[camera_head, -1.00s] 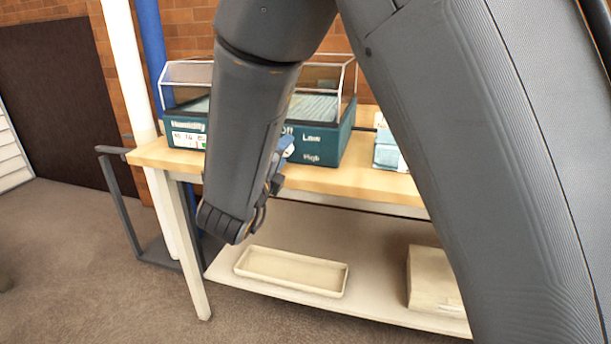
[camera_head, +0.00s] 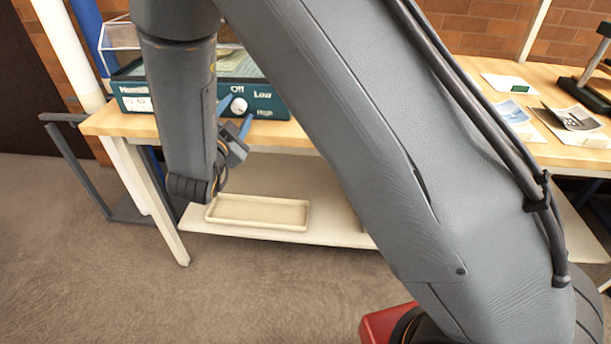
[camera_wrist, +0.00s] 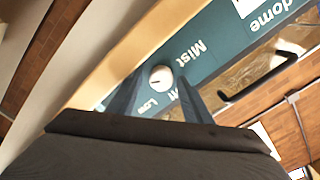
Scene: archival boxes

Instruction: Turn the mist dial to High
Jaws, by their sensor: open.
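The mist dial (camera_head: 238,105) is a round white knob on the dark teal front of a box (camera_head: 270,104) on the table. My gripper (camera_head: 235,115) is open, with a blue finger on either side of the dial. In the wrist view my gripper (camera_wrist: 157,97) straddles the dial; contact cannot be told.
The wooden table (camera_head: 285,134) has a lower shelf with a shallow cream tray (camera_head: 258,212). A dark handle (camera_wrist: 260,79) shows beside the box panel in the wrist view. Photographs (camera_head: 513,112) lie on the right of the table. A white post (camera_head: 72,60) stands at the left.

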